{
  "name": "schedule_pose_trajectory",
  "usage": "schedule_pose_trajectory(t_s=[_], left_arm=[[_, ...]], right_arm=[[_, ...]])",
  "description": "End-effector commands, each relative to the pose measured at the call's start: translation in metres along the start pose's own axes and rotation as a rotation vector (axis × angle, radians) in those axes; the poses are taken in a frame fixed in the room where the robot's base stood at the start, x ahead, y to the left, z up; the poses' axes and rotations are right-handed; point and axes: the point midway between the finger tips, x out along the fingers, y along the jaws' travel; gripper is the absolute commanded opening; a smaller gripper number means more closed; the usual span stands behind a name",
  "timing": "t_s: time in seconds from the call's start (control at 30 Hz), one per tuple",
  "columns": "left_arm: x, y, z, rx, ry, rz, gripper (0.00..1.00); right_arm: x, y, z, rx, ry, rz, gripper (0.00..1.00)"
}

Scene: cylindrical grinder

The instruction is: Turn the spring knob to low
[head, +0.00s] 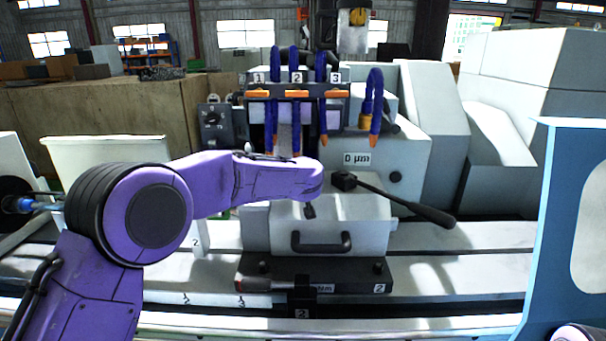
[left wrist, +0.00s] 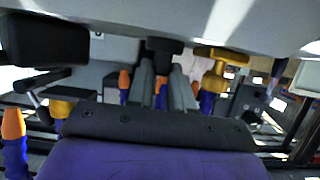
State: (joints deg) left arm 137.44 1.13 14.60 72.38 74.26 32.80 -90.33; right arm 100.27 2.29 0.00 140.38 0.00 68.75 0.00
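My left arm reaches across the head view to the grey-white housing (head: 365,207) in the middle of the machine. The wrist covers whatever is just behind it there, and the fingers are hard to make out from the head. A small dark part (head: 309,210) shows just below the wrist end. In the left wrist view my left gripper (left wrist: 163,70) has its two grey fingers apart. A dark knob-like part (left wrist: 164,45) lies at or just beyond the fingertips, against a grey surface. I cannot tell whether it is the spring knob or whether the fingers touch it. No low marking is readable. My right gripper is out of view.
A black lever (head: 435,215) slants right from the housing top, close beside the left wrist. Blue hoses (head: 270,120) with orange nozzles hang behind the arm. A black handle (head: 321,246) is on the housing front. A blue-edged panel (head: 545,220) stands at right.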

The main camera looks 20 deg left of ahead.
Motion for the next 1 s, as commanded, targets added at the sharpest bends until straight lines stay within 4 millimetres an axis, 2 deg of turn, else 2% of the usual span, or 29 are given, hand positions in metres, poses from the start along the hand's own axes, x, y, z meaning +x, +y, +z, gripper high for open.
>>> schedule_pose_trajectory(t_s=[0.17,0.57,0.8,1.0], left_arm=[[0.0,-0.002,-0.001,-0.001,-0.001,-0.007,0.0],[-0.001,0.0,-0.003,-0.031,-0.002,-0.084,0.0],[-0.001,0.003,-0.005,-0.083,-0.002,-0.206,0.0],[0.002,0.004,0.0,-0.149,0.0,-0.356,0.0]], right_arm=[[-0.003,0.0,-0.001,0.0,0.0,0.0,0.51],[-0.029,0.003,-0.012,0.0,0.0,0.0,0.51],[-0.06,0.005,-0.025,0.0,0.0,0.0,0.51],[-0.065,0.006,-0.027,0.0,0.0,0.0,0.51]])
